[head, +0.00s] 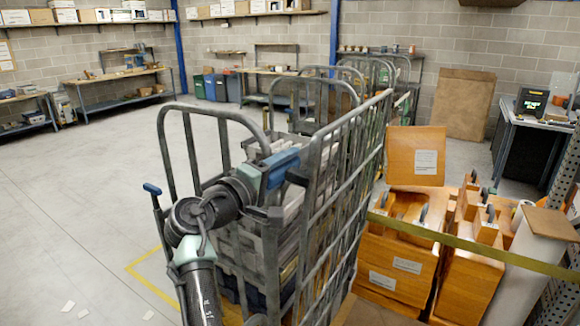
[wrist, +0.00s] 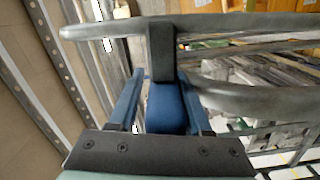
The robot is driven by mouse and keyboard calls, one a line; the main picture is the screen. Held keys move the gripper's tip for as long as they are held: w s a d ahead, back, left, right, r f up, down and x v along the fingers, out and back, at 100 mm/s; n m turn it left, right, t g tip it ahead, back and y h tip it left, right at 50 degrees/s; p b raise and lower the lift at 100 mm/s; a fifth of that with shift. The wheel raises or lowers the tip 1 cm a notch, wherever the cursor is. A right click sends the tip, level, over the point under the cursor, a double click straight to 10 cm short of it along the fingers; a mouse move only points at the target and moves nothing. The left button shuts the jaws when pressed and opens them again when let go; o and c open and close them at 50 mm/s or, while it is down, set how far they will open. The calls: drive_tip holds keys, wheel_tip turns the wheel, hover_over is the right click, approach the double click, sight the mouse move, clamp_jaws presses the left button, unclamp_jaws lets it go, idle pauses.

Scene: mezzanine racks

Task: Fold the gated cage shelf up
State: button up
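The gated cage (head: 345,165) is a grey tubular steel trolley with mesh sides in the middle of the head view. Looped rails (head: 213,112) rise at its left. My gripper (head: 281,168) is at the cage's near upper side. In the wrist view, my gripper (wrist: 163,92) has one finger on each side of a blue block (wrist: 166,110) on a dark bracket (wrist: 161,50) joined to grey tubing (wrist: 245,24). The fingers lie close along the block; I cannot tell whether they press on it. The shelf cannot be told apart from the stacked load behind the bars.
Orange wooden crates (head: 402,262) stand close at the cage's right behind a yellowish strip (head: 440,232). Open concrete floor (head: 80,180) lies to the left. Workbenches (head: 115,80) line the back wall. A small blue handle (head: 152,188) sticks out at the cage's left.

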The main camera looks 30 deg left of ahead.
drive_tip(key=shift+o, duration=0.6)
drive_tip(key=a, duration=0.1)
drive_tip(key=a+y, duration=0.1)
drive_tip(key=s+a, duration=0.1)
drive_tip(key=shift+r+n, duration=0.4)
drive_tip(key=shift+s+f, duration=0.15)
drive_tip(key=shift+f, duration=0.05)
drive_tip(key=shift+s+f+b, duration=0.45)
drive_tip(key=shift+f+b, duration=0.3)
drive_tip(key=shift+f, duration=0.1)
drive_tip(key=s+d+r+h+b, duration=0.1)
drive_tip(key=s+d+b, duration=0.1)
drive_tip(key=s, duration=0.8)
drive_tip(key=shift+s+r+m+b, duration=0.25)
drive_tip(key=shift+s+m+b, duration=0.05)
drive_tip(key=shift+m+b, duration=0.1)
